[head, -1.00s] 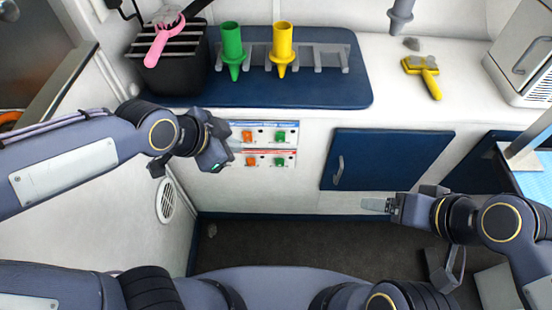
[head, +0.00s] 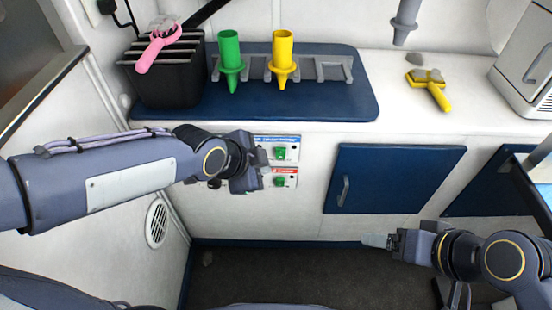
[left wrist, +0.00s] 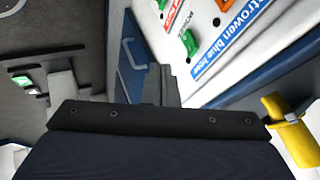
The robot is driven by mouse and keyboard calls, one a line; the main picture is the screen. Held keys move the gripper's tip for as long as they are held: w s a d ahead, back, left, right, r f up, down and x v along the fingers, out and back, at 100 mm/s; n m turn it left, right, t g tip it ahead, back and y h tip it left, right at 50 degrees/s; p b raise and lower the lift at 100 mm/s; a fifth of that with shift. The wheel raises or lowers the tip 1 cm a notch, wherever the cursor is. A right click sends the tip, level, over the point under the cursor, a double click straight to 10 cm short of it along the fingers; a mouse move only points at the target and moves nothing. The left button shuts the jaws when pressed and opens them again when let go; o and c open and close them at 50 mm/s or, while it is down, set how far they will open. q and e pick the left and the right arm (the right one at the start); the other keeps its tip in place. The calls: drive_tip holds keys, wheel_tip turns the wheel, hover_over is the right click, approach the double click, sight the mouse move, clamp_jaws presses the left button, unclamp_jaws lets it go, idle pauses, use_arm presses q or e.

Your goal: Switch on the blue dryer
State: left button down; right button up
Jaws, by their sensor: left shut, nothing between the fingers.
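The switch panel on the cabinet front has a blue-labelled row (head: 277,138) above a red-labelled row (head: 285,170). A green switch (head: 280,153) shows in the blue row and another green switch (head: 279,182) in the red row. The orange switches at left are hidden by my left gripper (head: 263,166) in the head view. My left gripper is shut and empty, in front of the panel's left part; contact cannot be told. The left wrist view shows the blue label (left wrist: 232,38), its green switch (left wrist: 190,42) and an orange switch (left wrist: 222,6) beyond the fingers (left wrist: 160,84). My right gripper (head: 376,241) is low at right, apart from the panel.
Green (head: 230,60) and yellow (head: 283,58) nozzles stand in a rack on the blue mat (head: 310,110). A black bin (head: 165,85) with a pink tool (head: 158,48) is left. A yellow brush (head: 430,90) lies right. A blue cabinet door (head: 395,178) is right of the panel.

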sight(284, 156)
use_arm(q)
drive_tip(key=w+d+f+b, duration=0.1)
drive_tip(key=w, duration=0.1)
drive_tip(key=w+d+f+b, duration=0.1)
drive_tip(key=w+f+b, duration=0.1)
drive_tip(key=w, duration=0.1)
drive_tip(key=w+d+f+b, duration=0.1)
drive_tip(key=w+f+b, duration=0.1)
drive_tip(key=shift+w, duration=0.25)
drive_tip(key=shift+a+r, duration=0.1)
drive_tip(key=shift+w+r+g+p, duration=0.3)
drive_tip(key=shift+w+g+p, duration=0.25)
drive_tip(key=shift+p, duration=0.2)
drive_tip(key=shift+s+f, duration=0.1)
drive_tip(key=shift+f, duration=0.1)
drive_tip(key=shift+r, duration=0.15)
